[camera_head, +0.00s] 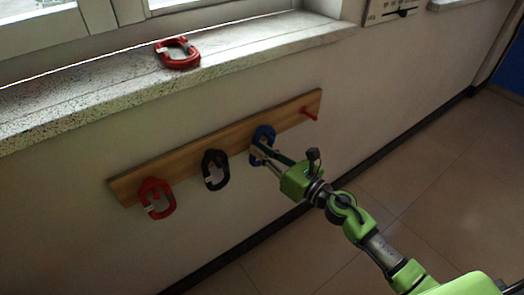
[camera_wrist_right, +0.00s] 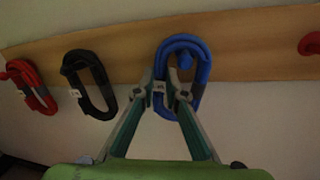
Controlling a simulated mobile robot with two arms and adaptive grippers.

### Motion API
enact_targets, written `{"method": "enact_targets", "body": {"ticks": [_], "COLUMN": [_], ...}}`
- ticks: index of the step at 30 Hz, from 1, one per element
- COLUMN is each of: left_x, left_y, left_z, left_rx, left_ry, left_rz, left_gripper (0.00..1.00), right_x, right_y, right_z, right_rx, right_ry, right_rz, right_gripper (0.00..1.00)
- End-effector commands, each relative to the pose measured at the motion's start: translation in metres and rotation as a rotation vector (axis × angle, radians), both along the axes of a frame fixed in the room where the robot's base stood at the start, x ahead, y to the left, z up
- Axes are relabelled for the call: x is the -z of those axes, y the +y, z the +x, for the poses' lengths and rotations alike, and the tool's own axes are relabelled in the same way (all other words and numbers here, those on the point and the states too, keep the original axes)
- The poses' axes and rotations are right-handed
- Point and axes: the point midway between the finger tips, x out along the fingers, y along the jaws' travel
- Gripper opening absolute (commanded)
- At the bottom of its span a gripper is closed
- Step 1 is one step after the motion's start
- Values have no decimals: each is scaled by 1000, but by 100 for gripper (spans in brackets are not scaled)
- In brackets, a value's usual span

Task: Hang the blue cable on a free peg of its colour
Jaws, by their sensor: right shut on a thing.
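The blue cable (camera_head: 263,133) is a coiled loop with a white label, lying against the wooden peg board towards its right part. It also shows in the right wrist view (camera_wrist_right: 201,68). My right gripper (camera_head: 259,151) reaches in from the lower right and is shut on the blue cable; its fingertips also show in the right wrist view (camera_wrist_right: 169,84). My left gripper is not in view.
On the wooden board (camera_head: 188,158), a red cable (camera_head: 147,189) and a black cable (camera_head: 207,174) hang to the left. A bare red peg (camera_head: 309,114) sticks out at the right end. Another red cable (camera_head: 178,65) lies on the stone sill (camera_head: 110,88) above.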

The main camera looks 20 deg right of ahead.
Motion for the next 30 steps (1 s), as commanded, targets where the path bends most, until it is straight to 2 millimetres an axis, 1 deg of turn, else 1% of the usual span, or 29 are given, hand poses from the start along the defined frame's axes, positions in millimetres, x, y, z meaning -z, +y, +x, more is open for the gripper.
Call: {"method": "enact_targets", "body": {"ticks": [8, 9, 11, 23, 26, 30], "left_x": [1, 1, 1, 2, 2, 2], "left_y": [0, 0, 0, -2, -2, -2], "left_z": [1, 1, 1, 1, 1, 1], "left_rx": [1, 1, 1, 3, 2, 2], "left_ry": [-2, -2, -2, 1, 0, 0], "left_rz": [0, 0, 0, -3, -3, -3], "left_gripper": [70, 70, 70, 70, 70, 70], "right_x": [-1, -1, -1, 0, 1, 3], "right_y": [0, 0, 0, -1, -5, -15], "right_z": [0, 0, 0, -2, -8, -26], "right_rx": [0, 0, 0, 0, 0, 1], "right_ry": [-1, -1, -1, 0, 2, 3], "right_rz": [0, 0, 0, 0, 2, 1], "right_gripper": [0, 17, 31, 31, 31, 31]}}
